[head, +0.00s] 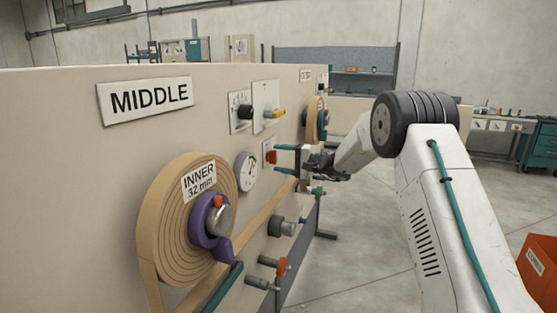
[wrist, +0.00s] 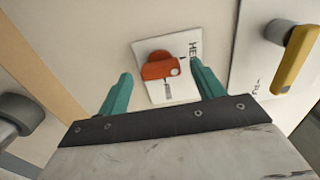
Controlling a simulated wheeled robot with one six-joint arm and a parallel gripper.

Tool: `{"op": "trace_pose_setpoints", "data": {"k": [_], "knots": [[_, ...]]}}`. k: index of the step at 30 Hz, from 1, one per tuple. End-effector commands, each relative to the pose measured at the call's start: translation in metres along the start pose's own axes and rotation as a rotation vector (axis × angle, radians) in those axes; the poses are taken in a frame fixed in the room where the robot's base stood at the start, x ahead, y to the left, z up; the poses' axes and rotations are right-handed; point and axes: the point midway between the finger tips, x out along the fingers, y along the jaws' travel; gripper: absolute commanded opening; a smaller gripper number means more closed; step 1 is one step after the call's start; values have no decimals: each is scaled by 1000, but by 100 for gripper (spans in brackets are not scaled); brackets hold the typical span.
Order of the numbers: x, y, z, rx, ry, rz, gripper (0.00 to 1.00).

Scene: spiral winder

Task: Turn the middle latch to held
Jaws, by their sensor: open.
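The latch (wrist: 157,68) is a small orange lever on a white label plate (wrist: 151,93), seen in the wrist view. In the head view the orange latch (head: 271,157) sits on the beige panel, right of the dial. My gripper (wrist: 161,78) is open, one teal finger on each side of the latch, with a visible gap on both sides. My gripper (head: 280,159) also shows in the head view, reaching to the panel from the right.
A yellow-handled knob (wrist: 293,62) is to the right in the wrist view, and a grey round part (wrist: 20,115) to the left. The beige panel (head: 70,150) bears a MIDDLE sign (head: 147,97), a tape roll (head: 160,220), a dial (head: 246,172) and lower knobs (head: 281,227).

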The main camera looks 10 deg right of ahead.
Motion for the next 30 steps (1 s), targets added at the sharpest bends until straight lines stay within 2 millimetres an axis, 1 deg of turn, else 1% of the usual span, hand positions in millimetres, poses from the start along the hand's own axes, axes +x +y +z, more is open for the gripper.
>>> {"op": "trace_pose_setpoints", "data": {"k": [1,6,9,12,16,26,29,30], "knots": [[-11,0,-1,1,4,1,67],[-40,0,-1,2,5,1,67],[-54,1,-1,2,3,1,67],[-61,1,-1,1,3,1,67],[-64,0,-1,1,3,1,67],[-64,0,0,1,2,1,67],[-64,1,-1,27,3,2,67],[-64,4,2,50,-8,18,67]]}}
